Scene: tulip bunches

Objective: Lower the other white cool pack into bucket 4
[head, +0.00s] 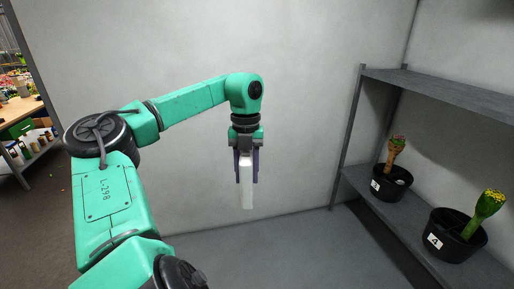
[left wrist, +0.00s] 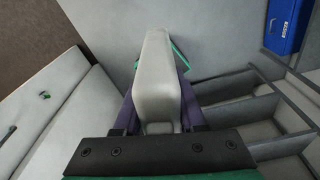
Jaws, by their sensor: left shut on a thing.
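My left gripper (head: 247,180) points down and is shut on a white cool pack (head: 247,195), which hangs upright below the fingers. The pack also fills the middle of the left wrist view (left wrist: 158,85) between the purple fingers. Bucket 4 (head: 455,243) is black with a white "4" label and stands on the lower shelf at the right. A green and yellow tulip bunch (head: 486,209) leans out of it. The pack is in the air well to the left of bucket 4. My right gripper is not in view.
Bucket 3 (head: 389,185), with an orange-brown bunch (head: 397,150) and something white inside, stands behind bucket 4. The upper shelf (head: 440,88) and a front post (head: 347,140) border the space above the buckets. A cluttered table (head: 22,110) is far left.

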